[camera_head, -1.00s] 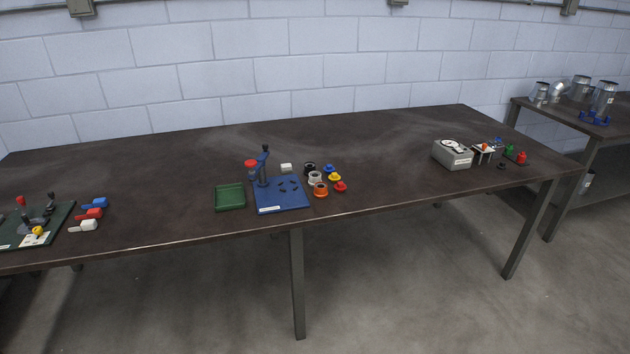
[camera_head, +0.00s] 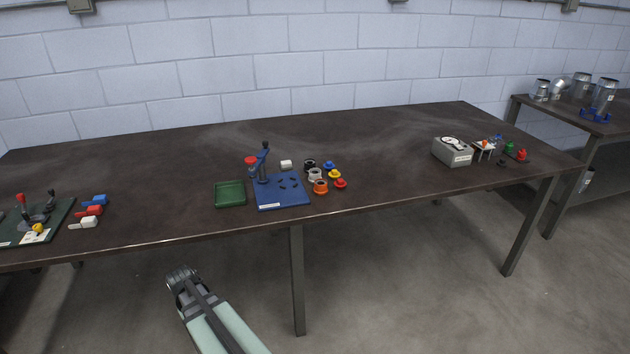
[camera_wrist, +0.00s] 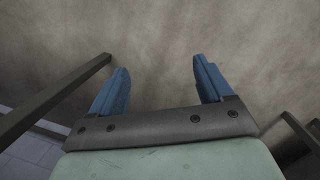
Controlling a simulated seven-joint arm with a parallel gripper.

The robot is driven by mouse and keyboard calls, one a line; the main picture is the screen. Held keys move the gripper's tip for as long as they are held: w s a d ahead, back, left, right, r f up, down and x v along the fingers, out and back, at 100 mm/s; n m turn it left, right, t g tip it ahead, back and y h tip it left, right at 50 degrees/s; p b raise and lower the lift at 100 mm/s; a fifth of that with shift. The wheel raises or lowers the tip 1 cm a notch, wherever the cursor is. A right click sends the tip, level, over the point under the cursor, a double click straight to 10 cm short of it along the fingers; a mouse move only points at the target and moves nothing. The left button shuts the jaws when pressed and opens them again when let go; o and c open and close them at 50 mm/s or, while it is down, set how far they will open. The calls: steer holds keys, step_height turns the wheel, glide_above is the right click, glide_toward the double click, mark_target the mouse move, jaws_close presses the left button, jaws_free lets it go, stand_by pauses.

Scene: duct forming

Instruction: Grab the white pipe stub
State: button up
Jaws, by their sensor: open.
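The white pipe stub (camera_head: 315,175) is a short pale ring on the table, in the head view. It stands between a black stub (camera_head: 310,165) behind it and an orange stub (camera_head: 320,187) in front. My gripper (camera_wrist: 161,76) shows in the wrist view with two blue fingers wide apart and nothing between them. In the head view my arm rises from the bottom edge, in front of and below the table edge, well away from the stub. The fingers cannot be made out there. The wrist view does not show the stub.
A blue base (camera_head: 282,194) with an upright press stands left of the stubs, with a green tray (camera_head: 230,194) beside it. Blue, yellow and red flanged pieces (camera_head: 340,183) sit close on the right. A grey machine (camera_head: 452,152) stands farther right. The table front edge lies between arm and stubs.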

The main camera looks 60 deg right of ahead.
steer(key=w+d+r+m+t+h, duration=0.3)
steer(key=d+r+m, duration=0.3)
steer(key=d+r, duration=2.45)
steer(key=s+d+r+m, duration=0.1)
steer(key=d+r+m, duration=0.15)
steer(key=d, duration=0.35)
steer(key=s+d+r+m, duration=0.2)
steer(key=d+r, duration=0.1)
steer(key=d, duration=0.4)
steer(key=m+g+h, duration=0.1)
steer(key=m, duration=0.3)
glide_above(315, 172)
steer(key=a, duration=0.2)
steer(key=f, duration=0.7)
steer(key=shift+s+d+f, duration=0.15)
steer(key=shift+s+f, duration=0.05)
steer(key=shift+f, duration=0.05)
steer(key=shift+a+x, duration=0.2)
steer(key=shift+x, duration=2.6)
steer(key=shift+w, duration=0.15)
steer(key=c, duration=1.1)
steer(key=shift+c, duration=0.2)
